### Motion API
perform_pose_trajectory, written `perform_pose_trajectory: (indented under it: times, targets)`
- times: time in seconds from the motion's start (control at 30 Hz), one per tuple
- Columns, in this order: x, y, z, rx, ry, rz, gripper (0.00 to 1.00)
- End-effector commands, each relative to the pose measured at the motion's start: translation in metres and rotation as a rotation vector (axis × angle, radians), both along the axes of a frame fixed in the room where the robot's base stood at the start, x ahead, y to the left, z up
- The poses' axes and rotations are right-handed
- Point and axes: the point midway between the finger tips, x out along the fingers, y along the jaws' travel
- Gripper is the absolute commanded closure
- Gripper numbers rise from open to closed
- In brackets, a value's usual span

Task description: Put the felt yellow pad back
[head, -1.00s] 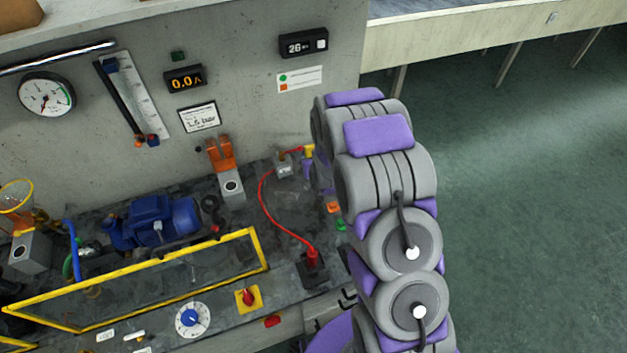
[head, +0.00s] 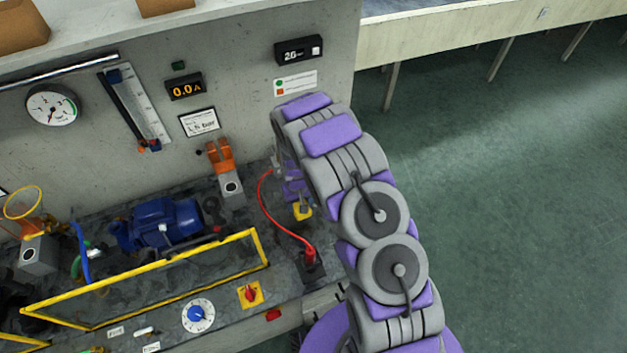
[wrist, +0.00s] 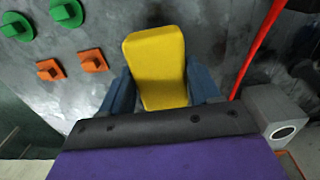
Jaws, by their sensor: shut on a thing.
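The yellow pad (wrist: 155,62) is a rounded block between the two dark blue fingers of my gripper (wrist: 159,85) in the wrist view. The gripper is shut on it. In the head view the pad (head: 303,213) shows small below my gripper (head: 299,199), over the right part of the bench, left of my arm. Two green pieces (wrist: 66,12) and two orange pieces (wrist: 93,60) are on the dark surface left of the held pad in the wrist view. I cannot tell whether the pad touches the bench.
A red cable (head: 271,218) curves just left of my gripper to a plug (head: 310,256). A grey block (wrist: 278,115) is close right of my gripper in the wrist view. A yellow frame (head: 150,277), blue motor (head: 165,222) and red-yellow switch (head: 250,294) are further left.

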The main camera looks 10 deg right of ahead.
Motion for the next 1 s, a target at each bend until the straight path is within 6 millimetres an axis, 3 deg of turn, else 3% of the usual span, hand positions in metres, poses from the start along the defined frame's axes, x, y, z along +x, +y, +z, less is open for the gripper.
perform_pose_trajectory:
  times: [0.1,0.6,0.8,1.0]
  targets:
    - [0.022,-0.016,-0.004,0.003,-0.003,-0.005,0.63]
    - [0.096,-0.057,-0.012,-0.001,-0.006,-0.004,0.63]
    - [0.114,-0.068,-0.014,-0.001,-0.003,-0.002,0.63]
    - [0.12,-0.073,-0.014,-0.002,-0.004,-0.003,0.63]
